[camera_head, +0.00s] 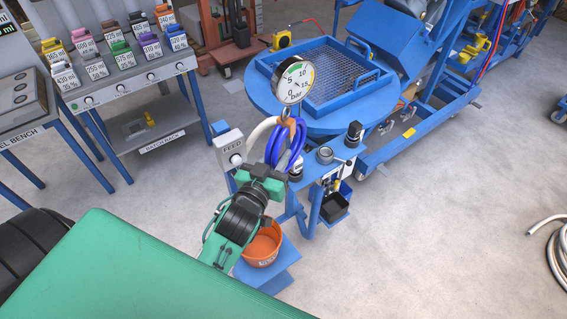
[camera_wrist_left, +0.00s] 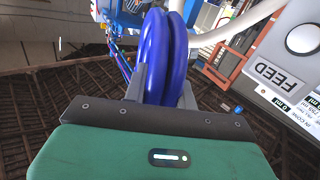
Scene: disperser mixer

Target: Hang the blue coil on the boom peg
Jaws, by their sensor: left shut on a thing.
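The blue coil (camera_head: 297,141) is a bundle of loops, upright below the round pressure gauge (camera_head: 294,82). My left gripper (camera_head: 273,168) is shut on the lower part of the coil. In the left wrist view the coil (camera_wrist_left: 163,55) stands up between the two grey fingers of my left gripper (camera_wrist_left: 163,92). A small orange piece shows at the coil's top, in front of the white hose. I cannot make out the boom peg, nor tell whether the coil touches it. My right gripper is not in view.
The FEED box (camera_head: 231,149) is just left of the coil, with a white hose (camera_head: 262,130) rising beside it. A blue round table with a mesh tray (camera_head: 335,75) stands behind. An orange bucket (camera_head: 262,246) is below my left arm. Floor at right is mostly clear.

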